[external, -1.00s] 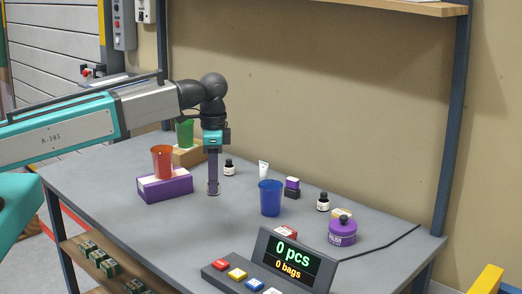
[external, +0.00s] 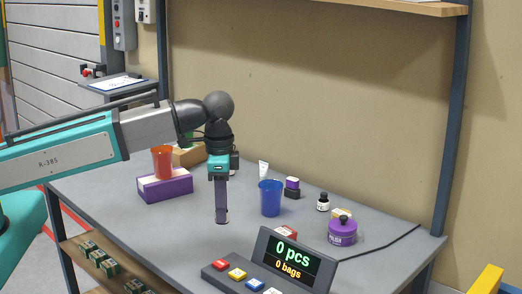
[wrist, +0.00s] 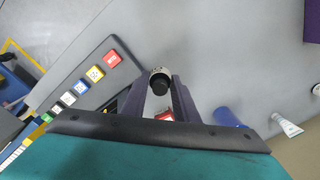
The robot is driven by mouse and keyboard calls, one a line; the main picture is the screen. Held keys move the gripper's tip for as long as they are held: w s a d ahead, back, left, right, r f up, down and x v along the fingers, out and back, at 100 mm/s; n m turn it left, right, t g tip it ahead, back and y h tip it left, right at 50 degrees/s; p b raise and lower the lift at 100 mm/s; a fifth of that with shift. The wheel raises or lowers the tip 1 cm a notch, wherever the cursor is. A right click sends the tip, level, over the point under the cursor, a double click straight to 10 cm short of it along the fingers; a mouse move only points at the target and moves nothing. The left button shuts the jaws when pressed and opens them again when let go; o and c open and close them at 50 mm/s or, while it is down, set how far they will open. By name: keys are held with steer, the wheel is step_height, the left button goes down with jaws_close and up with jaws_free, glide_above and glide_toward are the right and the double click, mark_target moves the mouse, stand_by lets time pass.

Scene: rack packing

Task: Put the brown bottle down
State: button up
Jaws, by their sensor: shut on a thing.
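My gripper (external: 222,217) points straight down over the middle of the grey table (external: 180,222), left of the blue cup. In the wrist view, its two fingers (wrist: 160,88) are shut on a small bottle (wrist: 160,83) with a black cap and a pale label edge. The bottle's brown body hardly shows there. In the external view the fingers hide nearly all of it. The fingertips look low, close to the tabletop; I cannot tell whether the bottle touches it.
A blue cup (external: 270,198) stands right of my gripper. A control panel with a display (external: 290,262) lies in front. Table around the fingertips is clear.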

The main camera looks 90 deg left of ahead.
steer(key=shift+w, duration=0.1)
steer(key=w+a+p, duration=0.1)
steer(key=w, duration=0.4)
steer(key=w+a+f+p, duration=0.1)
steer(key=w, duration=0.4)
steer(key=w+a+p, duration=0.2)
steer(key=w, duration=0.3)
steer(key=shift+w+f, duration=0.1)
steer(key=shift+f, duration=0.1)
steer(key=shift+f, duration=0.1)
steer(key=shift+f+p, duration=0.9)
steer(key=shift+f, duration=0.8)
steer(key=shift+f, duration=0.15)
steer(key=o, duration=1.1)
